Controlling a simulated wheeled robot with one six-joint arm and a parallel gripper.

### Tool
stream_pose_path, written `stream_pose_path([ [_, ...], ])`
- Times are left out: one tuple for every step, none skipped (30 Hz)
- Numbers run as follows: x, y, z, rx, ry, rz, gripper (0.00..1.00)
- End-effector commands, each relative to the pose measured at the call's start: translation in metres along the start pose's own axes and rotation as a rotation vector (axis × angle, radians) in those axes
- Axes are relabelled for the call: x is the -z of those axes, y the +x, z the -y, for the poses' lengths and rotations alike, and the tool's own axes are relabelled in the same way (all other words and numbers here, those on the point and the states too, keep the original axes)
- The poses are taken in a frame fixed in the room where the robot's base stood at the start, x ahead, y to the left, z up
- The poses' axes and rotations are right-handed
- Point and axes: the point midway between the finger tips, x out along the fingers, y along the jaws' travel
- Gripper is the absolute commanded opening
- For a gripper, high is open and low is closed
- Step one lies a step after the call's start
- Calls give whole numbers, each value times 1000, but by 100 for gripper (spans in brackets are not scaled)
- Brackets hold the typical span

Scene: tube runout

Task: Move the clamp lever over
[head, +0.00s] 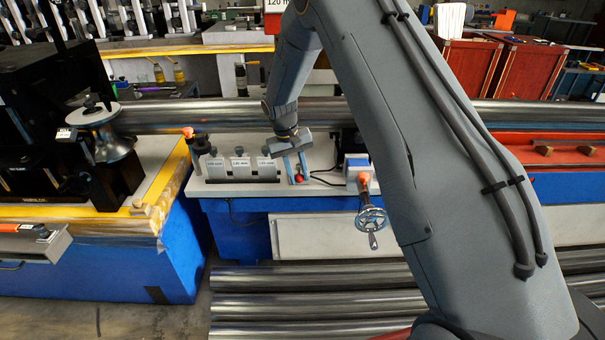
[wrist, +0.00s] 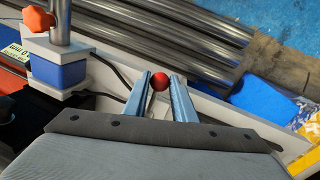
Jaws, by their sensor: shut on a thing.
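The clamp lever shows as a red ball knob (wrist: 159,81) in the wrist view, between the tips of my two blue fingers. My gripper (wrist: 160,88) is shut on this knob. In the head view my gripper (head: 296,173) points down over the light bench top, and the red knob (head: 299,178) shows low between its fingers. The lever's shaft and its pivot are hidden, so its tilt cannot be told.
Three grey labelled blocks (head: 240,167) stand just left of my gripper. A long steel tube (head: 235,114) runs behind it. A handwheel (head: 372,219) and a blue block with an orange knob (wrist: 42,18) are nearby. Several tubes (head: 310,305) lie in front.

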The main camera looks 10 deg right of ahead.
Motion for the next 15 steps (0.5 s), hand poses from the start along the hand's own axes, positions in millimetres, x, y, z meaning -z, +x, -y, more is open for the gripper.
stream_pose_path([
  [0,-1,1,1,-1,-1,0],
  [0,-1,0,1,-1,-1,0],
  [0,-1,0,1,0,-1,0],
  [0,-1,0,1,1,-1,0],
  [0,-1,0,1,1,-1,0],
  [0,-1,0,1,1,-1,0],
  [0,-1,-1,1,2,-1,26],
  [0,-1,-1,1,2,-1,31],
  [0,0,-1,1,3,-1,38],
  [0,0,-1,1,3,0,43],
  [0,0,-2,1,4,0,43],
  [0,0,-2,1,4,0,43],
  [0,0,-2,1,4,0,43],
  [0,0,-2,1,5,0,43],
  [0,0,-2,1,5,0,43],
])
